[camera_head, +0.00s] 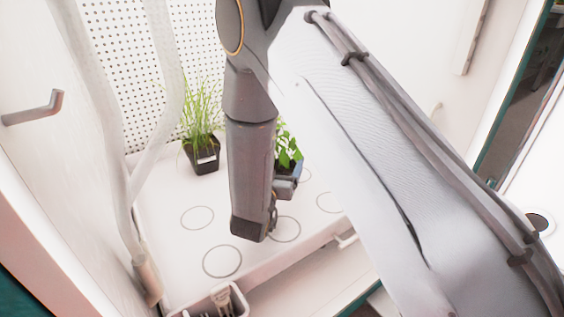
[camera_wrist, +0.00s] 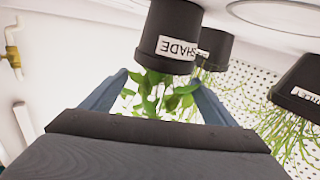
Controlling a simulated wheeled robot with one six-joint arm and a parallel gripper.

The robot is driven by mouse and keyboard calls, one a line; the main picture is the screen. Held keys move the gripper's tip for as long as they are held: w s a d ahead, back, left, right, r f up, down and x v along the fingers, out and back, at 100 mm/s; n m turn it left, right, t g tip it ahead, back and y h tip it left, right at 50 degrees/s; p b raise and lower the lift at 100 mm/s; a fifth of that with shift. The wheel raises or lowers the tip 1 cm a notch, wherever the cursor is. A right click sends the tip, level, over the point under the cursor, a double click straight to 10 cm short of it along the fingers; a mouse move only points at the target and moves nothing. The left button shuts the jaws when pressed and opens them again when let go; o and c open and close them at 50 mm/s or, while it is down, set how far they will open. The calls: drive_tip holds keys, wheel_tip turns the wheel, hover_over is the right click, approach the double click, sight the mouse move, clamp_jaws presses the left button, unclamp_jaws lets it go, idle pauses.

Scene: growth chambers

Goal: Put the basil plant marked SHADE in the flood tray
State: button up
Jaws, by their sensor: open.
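The basil plant (camera_wrist: 165,90) has broad green leaves and a black pot labelled SHADE (camera_wrist: 175,20). The wrist view shows it upside down, pot at the top. Its leaves lie between and beyond the blue fingers of my gripper (camera_wrist: 155,95), which is open and holds nothing. In the head view the basil leaves (camera_head: 286,150) show behind my gripper (camera_head: 287,186), which hides most of the pot. A white tray-like surface with ring marks (camera_head: 165,225) lies under the plants; I cannot tell whether it is the flood tray.
A grassy plant in a black pot (camera_head: 204,158) stands at the back left. The wrist view shows another black pot (camera_wrist: 213,48) behind the basil and a labelled one (camera_wrist: 300,82) at the right. Several ring marks are bare. A small container (camera_head: 207,303) is at the front.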

drive_tip(key=s+a+r+n+g+y+p, duration=0.1)
drive_tip(key=s+a+r+n+g+y, duration=0.1)
drive_tip(key=s+a+r+g+y, duration=0.45)
drive_tip(key=s+a+r+n+g+y+p, duration=0.1)
drive_tip(key=s+a+n+g+y+p, duration=0.15)
drive_tip(key=s+a, duration=0.8)
drive_tip(key=s+d+r+n+g, duration=0.1)
drive_tip(key=s+r+n+g, duration=0.15)
drive_tip(key=s, duration=0.45)
drive_tip(key=s+d+r+n+g, duration=0.1)
drive_tip(key=s+d+g, duration=0.15)
drive_tip(key=s, duration=0.35)
drive_tip(key=s+d+r+n+g+h, duration=0.2)
drive_tip(key=s+d+r+g, duration=0.1)
drive_tip(key=s+d, duration=0.8)
drive_tip(key=s+b, duration=0.1)
drive_tip(key=s, duration=0.1)
drive_tip(key=shift+s+r+h, duration=0.3)
drive_tip(key=shift+s+h, duration=0.1)
drive_tip(key=shift+r, duration=0.1)
drive_tip(key=shift+m+y, duration=0.3)
drive_tip(key=shift+m, duration=0.2)
drive_tip(key=shift+d+r+p, duration=0.15)
drive_tip(key=shift+r+p, duration=2.15)
